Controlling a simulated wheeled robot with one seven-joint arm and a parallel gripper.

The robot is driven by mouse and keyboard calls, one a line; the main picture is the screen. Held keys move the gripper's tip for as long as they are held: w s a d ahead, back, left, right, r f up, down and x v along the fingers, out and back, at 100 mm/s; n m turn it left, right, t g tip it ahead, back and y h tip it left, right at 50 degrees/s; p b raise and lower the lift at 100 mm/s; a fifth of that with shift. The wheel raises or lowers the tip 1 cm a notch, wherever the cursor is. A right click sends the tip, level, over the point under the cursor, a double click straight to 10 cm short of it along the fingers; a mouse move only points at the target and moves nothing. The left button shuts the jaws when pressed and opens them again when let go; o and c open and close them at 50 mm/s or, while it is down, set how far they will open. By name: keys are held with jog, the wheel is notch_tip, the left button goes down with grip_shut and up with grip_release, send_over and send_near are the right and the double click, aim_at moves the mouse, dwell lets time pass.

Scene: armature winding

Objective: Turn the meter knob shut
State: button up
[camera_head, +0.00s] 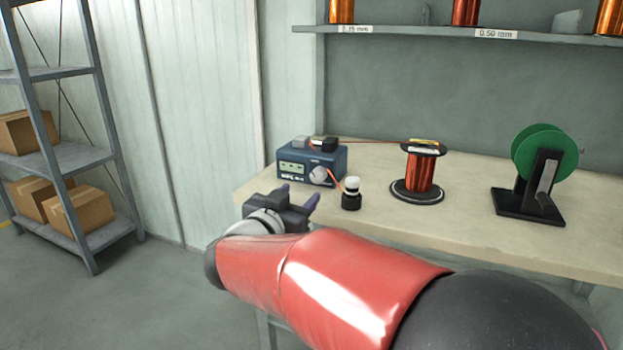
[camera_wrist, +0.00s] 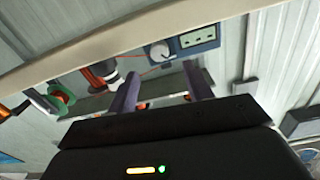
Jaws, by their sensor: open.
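The meter (camera_head: 292,167) is a blue box with a small green display, at the left end of the bench. Its round grey knob (camera_head: 319,174) is on the front face, right of the display. In the wrist view the knob (camera_wrist: 160,51) shows above my fingers, beside the display of the meter (camera_wrist: 197,42). My gripper (camera_head: 298,195) is open and empty, in front of the meter and apart from the knob. In the wrist view its two purple fingers (camera_wrist: 162,92) are spread, with nothing between them.
A small black and white bottle-like object (camera_head: 351,194) stands just right of the meter. An orange wire runs from the meter to a copper spool (camera_head: 419,172). A green reel (camera_head: 544,153) on a black stand is at the right. The bench (camera_head: 470,240) front is clear.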

aim_at(316, 179)
jog(key=x, duration=0.7)
jog(key=shift+w+d, duration=0.15)
jog(key=shift+w, duration=0.15)
jog(key=shift+c, duration=0.3)
jog(key=c, duration=0.9)
